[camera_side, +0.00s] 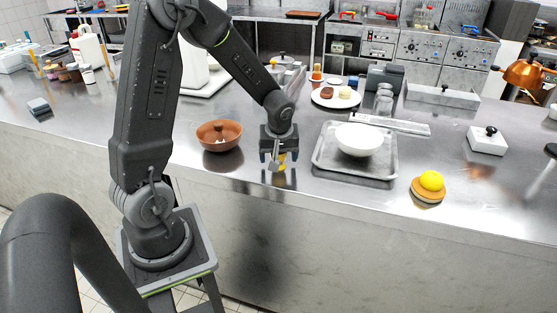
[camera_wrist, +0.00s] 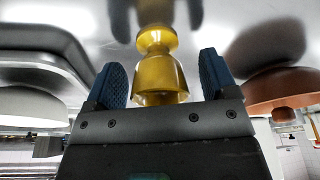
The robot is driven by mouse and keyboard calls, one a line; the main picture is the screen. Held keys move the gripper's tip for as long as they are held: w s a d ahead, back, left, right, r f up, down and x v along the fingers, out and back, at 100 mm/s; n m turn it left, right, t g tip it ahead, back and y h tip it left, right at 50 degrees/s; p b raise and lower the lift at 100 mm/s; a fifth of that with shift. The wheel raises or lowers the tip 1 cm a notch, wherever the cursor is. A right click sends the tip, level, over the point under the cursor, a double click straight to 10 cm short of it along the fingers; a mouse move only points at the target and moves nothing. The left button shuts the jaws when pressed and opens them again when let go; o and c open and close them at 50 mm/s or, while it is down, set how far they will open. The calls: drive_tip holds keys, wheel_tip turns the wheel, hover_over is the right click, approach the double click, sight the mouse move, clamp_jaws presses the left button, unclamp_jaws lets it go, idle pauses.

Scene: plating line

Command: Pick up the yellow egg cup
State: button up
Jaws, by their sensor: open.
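The yellow egg cup (camera_wrist: 160,75) stands on the shiny steel counter, between the two blue-padded fingers of my gripper (camera_wrist: 162,80) in the wrist view. Gaps show on both sides of the cup, so the fingers are apart from it. In the side view my gripper (camera_side: 278,163) is low over the counter near its front edge, and a little of the egg cup (camera_side: 282,160) shows between the fingers. The rest of the cup is hidden behind them there.
A brown bowl (camera_side: 219,136) stands left of my gripper. A metal tray (camera_side: 325,163) with a white bowl (camera_side: 359,140) lies to the right. Farther right, a yellow ball (camera_side: 431,180) rests on a round wooden piece (camera_side: 427,197). A white plate (camera_side: 322,101) with food is behind.

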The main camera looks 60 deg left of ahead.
drive_tip(key=shift+a+f, duration=0.1)
drive_tip(key=shift+f, duration=0.2)
drive_tip(key=shift+c, duration=0.2)
drive_tip(key=c, duration=1)
drive_tip(key=shift+o, duration=0.2)
drive_tip(key=shift+r, duration=0.1)
